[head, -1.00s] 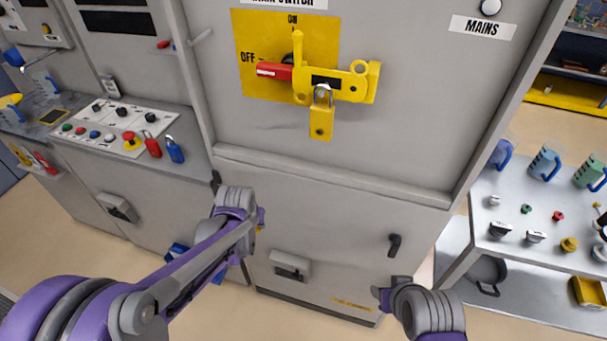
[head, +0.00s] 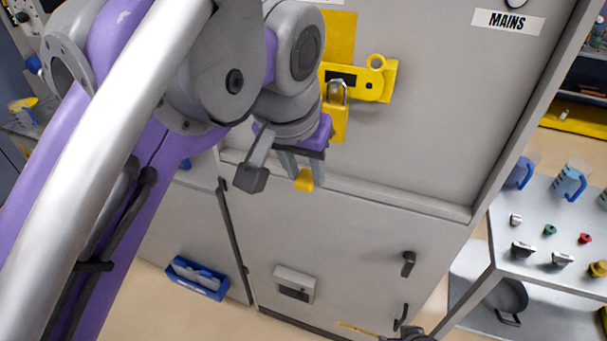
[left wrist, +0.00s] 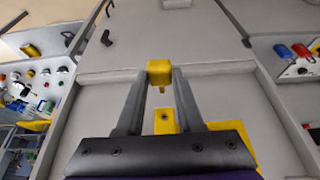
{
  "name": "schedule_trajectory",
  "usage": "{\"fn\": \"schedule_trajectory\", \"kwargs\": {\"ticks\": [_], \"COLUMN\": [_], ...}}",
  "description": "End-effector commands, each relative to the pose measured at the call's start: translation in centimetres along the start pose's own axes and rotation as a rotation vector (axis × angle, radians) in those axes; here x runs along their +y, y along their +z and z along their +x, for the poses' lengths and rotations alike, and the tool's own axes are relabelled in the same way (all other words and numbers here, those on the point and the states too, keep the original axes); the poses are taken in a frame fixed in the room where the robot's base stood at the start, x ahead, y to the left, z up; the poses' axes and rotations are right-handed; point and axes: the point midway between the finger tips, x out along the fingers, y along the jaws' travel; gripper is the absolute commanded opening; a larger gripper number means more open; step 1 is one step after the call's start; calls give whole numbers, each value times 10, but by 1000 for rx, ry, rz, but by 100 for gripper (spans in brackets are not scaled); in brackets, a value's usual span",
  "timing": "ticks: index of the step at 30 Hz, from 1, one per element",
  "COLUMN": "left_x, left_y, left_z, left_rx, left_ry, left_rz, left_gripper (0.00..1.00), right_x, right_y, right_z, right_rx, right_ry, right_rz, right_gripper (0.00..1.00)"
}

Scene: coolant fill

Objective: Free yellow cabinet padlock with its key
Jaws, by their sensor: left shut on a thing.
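The yellow padlock (head: 338,120) hangs by its shackle from the yellow hasp bracket (head: 372,84) on the cabinet door, partly behind my left wrist. My left gripper (head: 300,175) is in front of the door, below and left of the padlock. It is shut on the yellow key (head: 304,181), whose head shows between the fingertips (left wrist: 160,85) in the left wrist view. There the key's short shaft points toward the padlock (left wrist: 165,122), apart from it. My right gripper (head: 408,335) barely shows at the bottom edge; its jaws cannot be made out.
The MAINS label (head: 506,21) is on the door above. A side table (head: 545,235) with jugs and caps stands at right. A blue bin (head: 198,278) is at the cabinet's lower left. My left arm covers the head view's left part and the red switch handle.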

Motion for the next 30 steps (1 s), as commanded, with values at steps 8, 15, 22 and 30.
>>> {"fn": "schedule_trajectory", "kwargs": {"ticks": [8, 15, 22, 30], "left_x": [1, 1, 1, 1], "left_y": [0, -11, -21, -34], "left_z": [-8, -4, 1, 6], "left_rx": [2, 2, 2, 2], "left_ry": [3, 2, 2, 2], "left_rz": [5, 5, 4, 4], "left_gripper": [0, 0, 0, 0], "right_x": [0, 0, 0, 0], "right_y": [0, 0, -1, -2], "right_z": [0, 0, -1, -2], "right_rx": [0, 0, 1, 2], "right_ry": [0, 0, 0, 0], "right_rz": [0, 0, 0, 0], "right_gripper": [50, 50, 50, 50]}}
